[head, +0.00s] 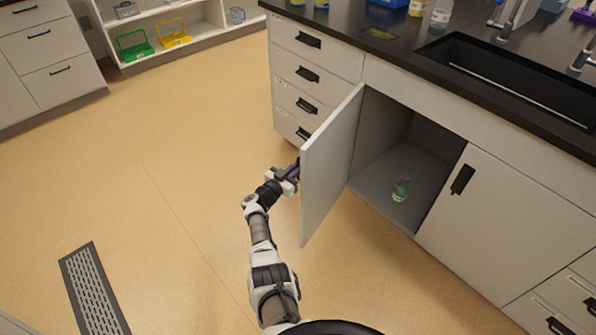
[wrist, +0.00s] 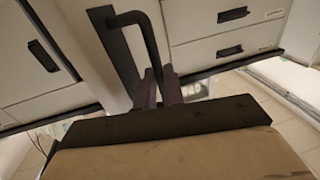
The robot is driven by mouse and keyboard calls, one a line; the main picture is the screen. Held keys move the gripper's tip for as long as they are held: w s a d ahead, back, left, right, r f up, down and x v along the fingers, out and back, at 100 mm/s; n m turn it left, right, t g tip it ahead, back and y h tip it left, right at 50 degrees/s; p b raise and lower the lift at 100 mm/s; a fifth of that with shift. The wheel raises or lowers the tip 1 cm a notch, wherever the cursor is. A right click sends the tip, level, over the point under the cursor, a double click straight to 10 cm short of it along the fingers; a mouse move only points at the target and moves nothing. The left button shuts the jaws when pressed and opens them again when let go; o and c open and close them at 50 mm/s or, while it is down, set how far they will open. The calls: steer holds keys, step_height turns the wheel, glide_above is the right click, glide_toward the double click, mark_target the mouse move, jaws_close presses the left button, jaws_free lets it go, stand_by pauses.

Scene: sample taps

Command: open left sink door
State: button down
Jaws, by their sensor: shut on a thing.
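The left sink door (head: 328,170) is a light grey panel swung well open, out from the cabinet under the sink. My gripper (head: 293,172) is at the door's outer face, on its left side, and its fingertips are partly hidden by the door in the head view. In the wrist view my gripper (wrist: 158,88) is shut on the black bar handle (wrist: 150,36) of the door. The open compartment (head: 375,185) shows its floor and walls.
A green-labelled bottle (head: 401,188) stands inside the compartment. The right sink door (head: 505,215) is closed. Drawers (head: 310,72) stand left of the opening. The black sink (head: 510,80) is above. Floor left of my arm is clear, with a grate (head: 92,290).

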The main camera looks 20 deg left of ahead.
steer(key=shift+w+d+r, duration=0.15)
steer(key=shift+r, duration=0.1)
steer(key=c, duration=1.5)
jaws_free()
steer(key=shift+d+f, duration=0.1)
steer(key=p+v, duration=0.3)
steer(key=v, duration=1.1)
steer(key=shift+w+f, duration=0.1)
